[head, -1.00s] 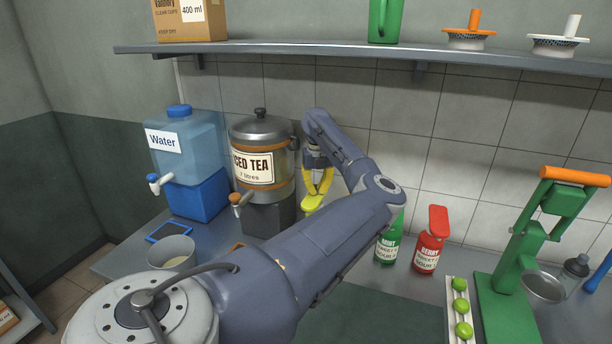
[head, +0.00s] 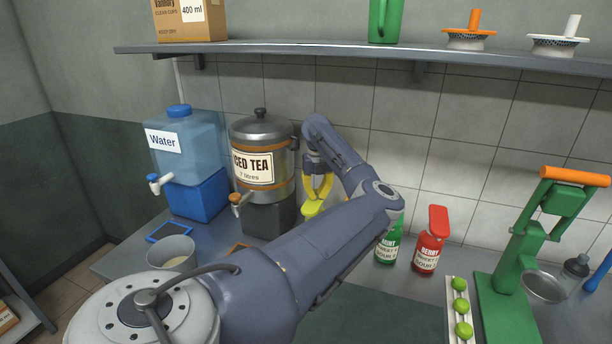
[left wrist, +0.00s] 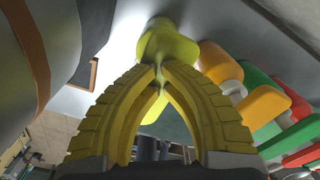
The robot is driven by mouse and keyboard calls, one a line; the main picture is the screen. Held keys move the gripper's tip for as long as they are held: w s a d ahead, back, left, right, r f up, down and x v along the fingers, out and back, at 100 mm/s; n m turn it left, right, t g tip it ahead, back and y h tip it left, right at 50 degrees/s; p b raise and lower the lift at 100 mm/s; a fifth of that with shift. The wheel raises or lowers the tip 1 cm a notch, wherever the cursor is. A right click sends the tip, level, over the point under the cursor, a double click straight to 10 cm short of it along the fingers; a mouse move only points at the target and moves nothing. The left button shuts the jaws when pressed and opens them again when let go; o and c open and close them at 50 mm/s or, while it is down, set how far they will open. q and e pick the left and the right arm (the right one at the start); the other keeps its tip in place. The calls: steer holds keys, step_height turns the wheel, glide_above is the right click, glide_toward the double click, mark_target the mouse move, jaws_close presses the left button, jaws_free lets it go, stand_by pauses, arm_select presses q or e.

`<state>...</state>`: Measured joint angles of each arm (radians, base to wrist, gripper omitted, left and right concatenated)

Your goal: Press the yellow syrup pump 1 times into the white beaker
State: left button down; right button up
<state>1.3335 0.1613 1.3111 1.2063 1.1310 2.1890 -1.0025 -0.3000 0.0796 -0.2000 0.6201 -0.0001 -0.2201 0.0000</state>
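The yellow syrup pump (head: 311,209) stands in front of the wall, right of the iced tea dispenser; its bottle is mostly hidden behind my left arm. My left gripper (head: 316,199) points down over the pump head, its yellow fingertips at or touching the top. In the left wrist view, the fingertips (left wrist: 160,72) meet in front of the yellow pump head (left wrist: 168,48), with nothing visible held between them. I cannot make out a white beaker under the pump; my arm covers that area. My right gripper is out of view.
An iced tea dispenser (head: 262,140) and a water dispenser (head: 187,150) stand left of the pump. A pale grey bowl-like container (head: 170,247) sits front left. Green (head: 389,248) and red (head: 428,249) syrup bottles stand right, beside a green press (head: 500,300).

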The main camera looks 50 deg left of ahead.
arm_select(q)
steer(key=shift+r, duration=3.05)
steer(key=shift+r, duration=3)
